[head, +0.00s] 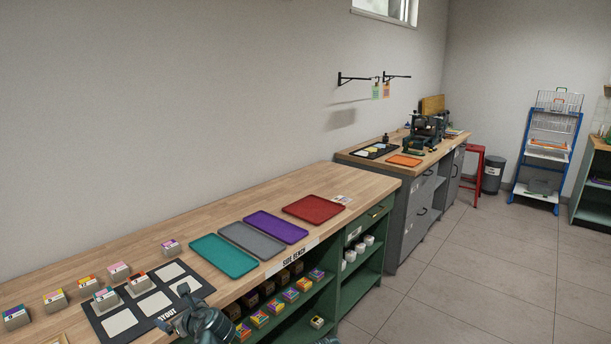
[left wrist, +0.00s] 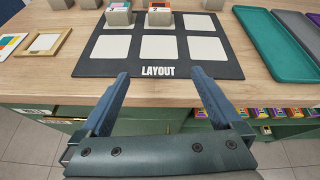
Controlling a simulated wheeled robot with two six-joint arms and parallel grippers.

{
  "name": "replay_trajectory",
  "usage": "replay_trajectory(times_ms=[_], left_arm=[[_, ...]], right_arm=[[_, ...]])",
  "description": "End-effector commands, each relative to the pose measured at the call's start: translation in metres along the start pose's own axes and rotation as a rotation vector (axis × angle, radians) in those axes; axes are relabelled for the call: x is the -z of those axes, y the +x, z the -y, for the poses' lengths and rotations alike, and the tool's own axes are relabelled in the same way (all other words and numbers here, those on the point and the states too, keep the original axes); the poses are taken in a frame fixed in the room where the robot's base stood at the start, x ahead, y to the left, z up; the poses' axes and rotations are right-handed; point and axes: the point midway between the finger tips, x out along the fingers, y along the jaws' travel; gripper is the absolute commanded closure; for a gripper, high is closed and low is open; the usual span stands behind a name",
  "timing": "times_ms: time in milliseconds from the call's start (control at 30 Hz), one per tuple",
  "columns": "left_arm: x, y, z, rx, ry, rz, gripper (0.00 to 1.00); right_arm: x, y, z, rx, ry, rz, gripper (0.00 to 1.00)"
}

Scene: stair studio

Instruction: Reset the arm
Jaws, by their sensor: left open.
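My left gripper (head: 186,296) is at the bottom of the head view, in front of the bench edge. In the left wrist view my left gripper (left wrist: 158,74) has its two blue-grey fingers wide apart with nothing between them. The fingers point at the front edge of the black layout mat (left wrist: 228,69), which also shows in the head view (head: 112,312). Two labelled blocks stand on the mat's far row, one teal-topped (left wrist: 118,16) and one orange-topped (left wrist: 159,18). My right gripper cannot be made out.
More labelled blocks stand left of and behind the mat, such as one with a purple top (head: 171,247). Teal (head: 222,255), grey (head: 251,238), purple (head: 276,226) and red (head: 313,208) trays lie to the right. Green shelves (head: 362,277) below hold small boxes and white cups.

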Motion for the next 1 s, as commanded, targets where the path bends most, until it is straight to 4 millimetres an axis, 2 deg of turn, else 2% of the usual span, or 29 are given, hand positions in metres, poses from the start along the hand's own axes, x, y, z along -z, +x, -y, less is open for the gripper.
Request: replay_trajectory(times_ms=[367,567,667,800,1000], left_arm=[[0.029,-0.034,0.008,-0.047,-0.341,-0.148,0.01],[0.06,-0.071,0.014,-0.142,-0.648,-0.289,0.01],[0.083,-0.103,0.018,-0.242,-0.857,-0.384,0.01],[0.119,-0.164,0.021,-0.472,-1.167,-0.513,0.01],[0.156,-0.243,0.016,-0.826,-1.454,-0.577,0.01]], right_arm=[[-0.001,-0.018,-0.002,0.0,0.0,0.0,0.5],[-0.002,-0.034,-0.003,0.0,0.0,0.0,0.5],[-0.003,-0.047,-0.004,0.0,0.0,0.0,0.5],[-0.004,-0.066,-0.006,0.0,0.0,0.0,0.5],[-0.005,-0.085,-0.008,0.0,0.001,0.0,0.5]])
